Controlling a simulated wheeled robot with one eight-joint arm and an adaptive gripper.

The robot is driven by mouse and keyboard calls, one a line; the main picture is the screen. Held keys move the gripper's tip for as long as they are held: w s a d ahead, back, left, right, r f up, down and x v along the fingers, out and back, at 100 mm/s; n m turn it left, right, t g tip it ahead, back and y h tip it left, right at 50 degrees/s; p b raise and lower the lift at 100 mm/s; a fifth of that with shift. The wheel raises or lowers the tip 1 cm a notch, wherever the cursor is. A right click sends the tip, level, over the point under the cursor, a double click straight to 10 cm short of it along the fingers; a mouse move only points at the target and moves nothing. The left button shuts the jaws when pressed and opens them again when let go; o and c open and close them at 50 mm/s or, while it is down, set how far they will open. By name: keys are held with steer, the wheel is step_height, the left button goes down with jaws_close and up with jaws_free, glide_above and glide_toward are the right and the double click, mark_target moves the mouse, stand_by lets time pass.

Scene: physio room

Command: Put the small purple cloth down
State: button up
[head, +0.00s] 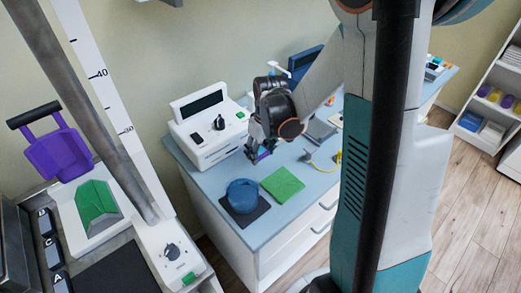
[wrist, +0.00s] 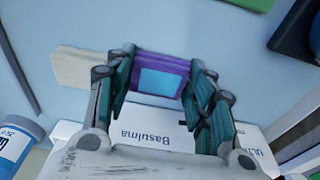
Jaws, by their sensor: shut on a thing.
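My gripper (head: 261,151) is over the blue-topped cabinet in the head view, in front of a white device. In the wrist view my gripper (wrist: 160,72) has its teal fingers closed on the sides of the small purple cloth (wrist: 163,62). The cloth looks flat and squarish, with a light blue patch in its middle. I cannot tell whether the cloth touches the top (head: 222,227) of the cabinet.
A white device (head: 203,142) with a dial stands behind-left. A blue round roll (head: 242,193) sits on a dark mat (head: 250,217), beside a green cloth (head: 283,185). A yellow item with a cable (head: 311,157) lies right. The wrist view shows a white box (wrist: 150,135) and a beige block (wrist: 82,68).

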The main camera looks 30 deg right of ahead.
steer(key=shift+s+f, duration=0.15)
steer(key=shift+f, duration=0.2)
steer(key=o, duration=1.2)
steer(key=shift+b, duration=0.3)
steer(key=shift+f, duration=0.15)
steer(key=shift+r, duration=0.2)
step_height(320, 180, up, 14)
steer(key=s+p, duration=0.1)
steer(key=p, duration=0.5)
steer(key=shift+s+d+r+p, duration=0.2)
steer(key=shift+s+d+p, duration=0.1)
steer(key=shift+p, duration=0.1)
